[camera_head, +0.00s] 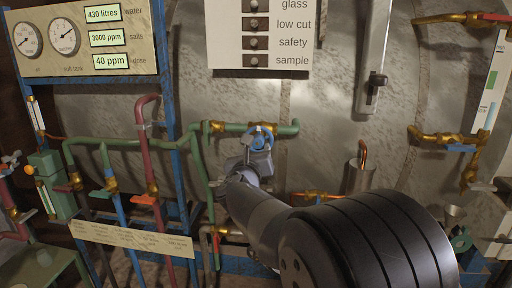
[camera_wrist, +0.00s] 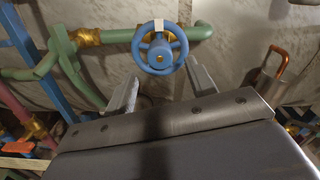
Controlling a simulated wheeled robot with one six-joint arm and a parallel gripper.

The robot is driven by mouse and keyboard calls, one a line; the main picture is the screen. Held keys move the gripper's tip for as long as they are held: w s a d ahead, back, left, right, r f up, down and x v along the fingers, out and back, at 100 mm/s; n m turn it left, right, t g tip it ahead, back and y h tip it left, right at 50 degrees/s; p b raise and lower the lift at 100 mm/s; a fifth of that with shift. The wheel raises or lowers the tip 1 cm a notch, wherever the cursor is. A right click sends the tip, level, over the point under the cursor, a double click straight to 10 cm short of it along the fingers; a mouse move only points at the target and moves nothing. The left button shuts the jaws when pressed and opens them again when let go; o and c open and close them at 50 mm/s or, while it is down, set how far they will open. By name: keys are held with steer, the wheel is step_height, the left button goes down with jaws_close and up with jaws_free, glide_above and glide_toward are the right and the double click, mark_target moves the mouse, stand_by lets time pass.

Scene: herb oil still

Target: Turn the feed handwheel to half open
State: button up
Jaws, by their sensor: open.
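The blue handwheel (camera_head: 260,139) sits on a brass valve in a green pipe, on the front of the large mottled metal vessel. In the wrist view the handwheel (camera_wrist: 160,47) faces me, with a white mark (camera_wrist: 159,26) at the top of its rim. My gripper (camera_wrist: 165,82) is open and empty, its two fingers spread just below the wheel, one to each side. In the head view my gripper (camera_head: 254,158) overlaps the lower part of the wheel. I cannot tell whether a finger touches the rim.
Green pipe (camera_wrist: 110,35) runs left and right of the wheel. A maroon pipe (camera_head: 150,150) and a blue post (camera_head: 172,125) stand to the left. A metal canister with a copper hook (camera_head: 360,172) stands to the right. A switch label panel (camera_head: 230,35) hangs above.

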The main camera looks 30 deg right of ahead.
mark_target(257, 144)
steer(key=shift+x, duration=2)
steer(key=c, duration=1)
steer(key=shift+o, duration=0.2)
